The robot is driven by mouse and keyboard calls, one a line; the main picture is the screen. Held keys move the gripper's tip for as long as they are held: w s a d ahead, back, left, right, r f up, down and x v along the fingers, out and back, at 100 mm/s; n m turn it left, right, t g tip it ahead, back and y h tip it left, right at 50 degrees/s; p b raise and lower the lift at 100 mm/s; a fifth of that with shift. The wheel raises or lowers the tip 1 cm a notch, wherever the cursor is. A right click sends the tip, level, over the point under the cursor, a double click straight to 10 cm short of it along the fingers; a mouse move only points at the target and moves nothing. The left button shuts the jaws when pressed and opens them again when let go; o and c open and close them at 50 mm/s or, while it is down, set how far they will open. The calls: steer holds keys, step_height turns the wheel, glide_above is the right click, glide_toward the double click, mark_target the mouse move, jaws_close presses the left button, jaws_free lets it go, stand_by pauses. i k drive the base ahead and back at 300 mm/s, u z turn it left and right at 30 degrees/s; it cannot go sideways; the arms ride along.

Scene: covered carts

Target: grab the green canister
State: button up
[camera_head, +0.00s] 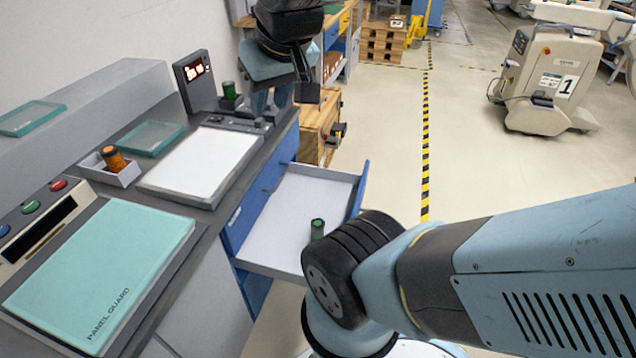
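A small dark green canister (317,228) stands upright in the open drawer, near its right side. A second green canister (230,91) stands at the back of the counter, beside a small display. My gripper (300,92) is at the top middle, above and right of the counter canister and well away from the drawer canister. Its fingers are dark and partly hidden by my wrist, so I cannot tell whether it is open or shut. I see nothing held in it.
The drawer (290,205) is pulled out from the counter. Teal covers (100,272) lie on the left. A wooden crate (318,130) stands behind the drawer. Open floor lies right, with a wheeled cart (548,85).

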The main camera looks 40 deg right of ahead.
mark_target(317, 224)
steer(key=u, duration=0.9)
steer(key=k, duration=1.8)
steer(key=z, duration=1.15)
steer(key=i, duration=1.7)
